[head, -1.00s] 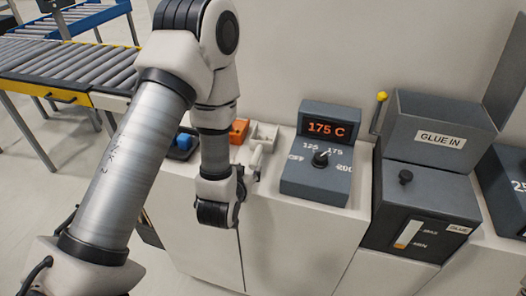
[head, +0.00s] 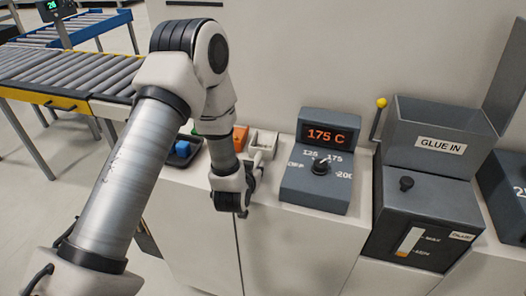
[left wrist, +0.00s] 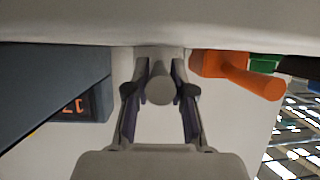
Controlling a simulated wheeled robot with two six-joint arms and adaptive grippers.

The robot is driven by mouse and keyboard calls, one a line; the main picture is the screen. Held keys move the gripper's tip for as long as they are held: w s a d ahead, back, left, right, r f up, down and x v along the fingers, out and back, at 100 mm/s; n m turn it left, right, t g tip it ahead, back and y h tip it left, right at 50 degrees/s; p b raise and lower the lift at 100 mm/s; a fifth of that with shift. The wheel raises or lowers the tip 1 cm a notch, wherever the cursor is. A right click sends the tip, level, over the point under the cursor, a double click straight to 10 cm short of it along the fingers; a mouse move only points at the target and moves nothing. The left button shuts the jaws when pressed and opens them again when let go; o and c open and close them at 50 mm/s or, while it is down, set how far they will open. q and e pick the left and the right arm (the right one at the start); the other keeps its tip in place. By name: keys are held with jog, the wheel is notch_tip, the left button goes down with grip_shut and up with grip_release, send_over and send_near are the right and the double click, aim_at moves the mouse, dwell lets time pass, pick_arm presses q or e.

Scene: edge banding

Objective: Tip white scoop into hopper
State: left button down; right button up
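The white scoop (head: 263,143) stands on the white counter, beside an orange scoop (head: 240,137). Its round handle points toward my left gripper (head: 249,188). In the left wrist view, the handle end (left wrist: 160,89) lies between the two fingers of my left gripper (left wrist: 160,75). The fingers look apart, with narrow gaps beside the handle; contact at the tips cannot be made out. My right gripper is not in view.
A grey control box (head: 316,188) showing 175 C stands between the white scoop and the hopper. A lever with a yellow knob (head: 381,103) rises at the hopper's left side. A blue item (head: 182,149) in a dark tray lies left of the scoops. A roller conveyor (head: 70,72) is at far left.

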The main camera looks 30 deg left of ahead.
pick_arm(q)
jog(key=shift+r+p, duration=2.75)
jog(key=shift+r, duration=0.8)
jog(key=shift+f, duration=0.1)
